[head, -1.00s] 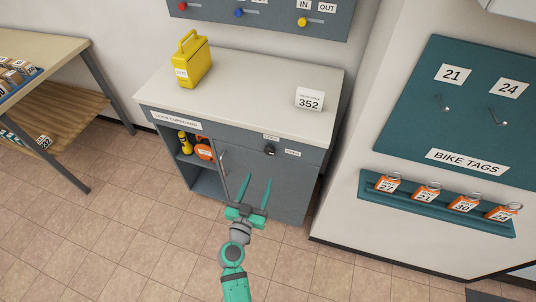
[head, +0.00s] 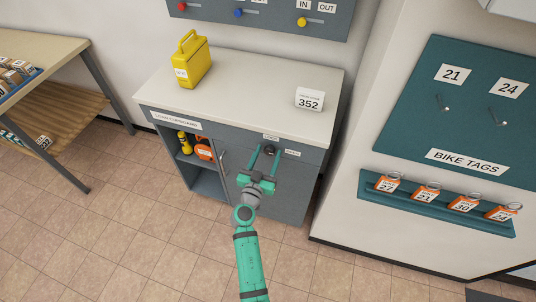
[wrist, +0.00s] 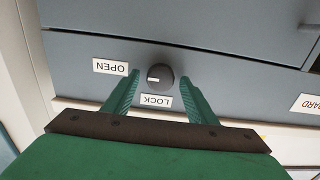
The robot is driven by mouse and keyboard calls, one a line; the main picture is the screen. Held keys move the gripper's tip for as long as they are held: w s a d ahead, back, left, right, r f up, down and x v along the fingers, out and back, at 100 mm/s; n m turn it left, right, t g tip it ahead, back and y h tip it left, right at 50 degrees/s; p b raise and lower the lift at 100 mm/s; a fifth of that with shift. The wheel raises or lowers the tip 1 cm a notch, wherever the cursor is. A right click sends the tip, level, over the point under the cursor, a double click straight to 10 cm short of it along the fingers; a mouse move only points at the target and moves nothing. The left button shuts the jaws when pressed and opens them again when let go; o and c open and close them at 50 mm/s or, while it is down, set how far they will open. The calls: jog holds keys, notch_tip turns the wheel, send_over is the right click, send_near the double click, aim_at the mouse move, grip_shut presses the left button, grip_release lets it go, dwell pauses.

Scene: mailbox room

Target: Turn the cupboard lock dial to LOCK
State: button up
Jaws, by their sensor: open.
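The lock dial (wrist: 160,76) is a small dark round knob with a white mark, on the grey cupboard front (head: 285,170). The mark points left in the wrist view, toward the OPEN label (wrist: 110,66). The LOCK label (wrist: 156,100) is below the dial there, upside down. In the head view the dial (head: 270,150) sits under the LOCK label (head: 271,136), with OPEN at its right. My gripper (wrist: 160,79) is open, with one green finger on each side of the dial. Gaps show between fingers and dial; depth is hard to tell.
A yellow box (head: 193,62) and a 352 card (head: 309,99) stand on the cupboard top (head: 245,90). The left compartment is open, with yellow and orange items (head: 203,148). A door handle (head: 223,162) is left of my gripper.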

jog(key=shift+w, duration=0.1)
jog(key=c, duration=1)
jog(key=shift+c, duration=0.2)
jog(key=shift+n, duration=0.4)
jog(key=n, duration=0.8)
jog(key=shift+a+f+n, duration=0.1)
jog(key=shift+a+n, duration=0.15)
jog(key=shift+n, duration=0.05)
jog(key=n, duration=0.4)
jog(key=shift+f, duration=0.1)
jog(key=n, duration=0.4)
jog(key=shift+f, duration=0.1)
jog(key=shift+n, duration=0.4)
